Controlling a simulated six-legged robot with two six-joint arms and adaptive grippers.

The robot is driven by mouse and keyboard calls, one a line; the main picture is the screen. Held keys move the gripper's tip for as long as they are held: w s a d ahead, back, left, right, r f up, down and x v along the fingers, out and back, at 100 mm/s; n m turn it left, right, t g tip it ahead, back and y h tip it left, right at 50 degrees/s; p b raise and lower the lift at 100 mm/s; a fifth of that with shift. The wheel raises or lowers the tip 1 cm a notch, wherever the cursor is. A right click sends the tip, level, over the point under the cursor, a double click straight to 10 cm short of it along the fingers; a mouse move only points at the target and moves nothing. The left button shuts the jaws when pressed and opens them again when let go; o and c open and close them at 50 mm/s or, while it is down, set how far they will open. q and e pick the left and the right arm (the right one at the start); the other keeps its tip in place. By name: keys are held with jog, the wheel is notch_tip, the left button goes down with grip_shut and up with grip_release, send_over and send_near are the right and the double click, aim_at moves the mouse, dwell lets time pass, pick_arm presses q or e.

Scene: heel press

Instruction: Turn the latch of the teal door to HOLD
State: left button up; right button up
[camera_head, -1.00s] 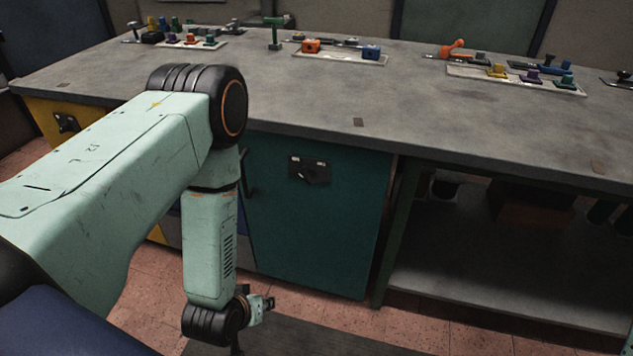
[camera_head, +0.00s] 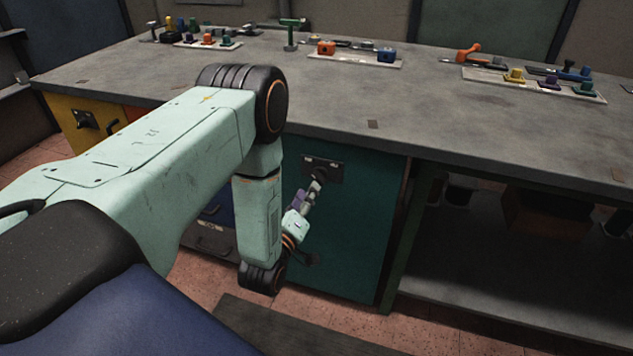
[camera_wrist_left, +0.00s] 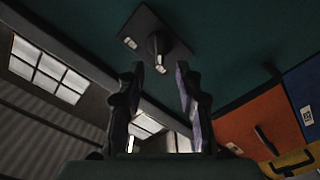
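The teal door (camera_head: 350,225) is under the bench. Its latch (camera_head: 322,170) is a dark plate with a small turning knob and two small pale labels, too small to read. My left gripper (camera_head: 314,187) is at the latch's lower edge, its fingers partly covering the knob. In the left wrist view, the left gripper (camera_wrist_left: 160,78) is open, fingers apart. The latch knob (camera_wrist_left: 158,50) lies just ahead of the fingertips, roughly between them. I cannot tell whether they touch it. My right gripper is not in view.
The grey bench top (camera_head: 300,95) overhangs the door. Trays (camera_head: 350,62) with knobs and tools stand along its back. An open shelf (camera_head: 500,250) is right of the door. Yellow (camera_head: 90,125) and blue (camera_head: 215,215) fronts are to the left.

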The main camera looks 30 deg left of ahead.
aim_at(315, 178)
pick_arm(q)
jog(key=b+x, duration=0.1)
jog(key=x, duration=0.5)
jog(key=shift+d, duration=0.1)
grip_shut()
dwell(0.3)
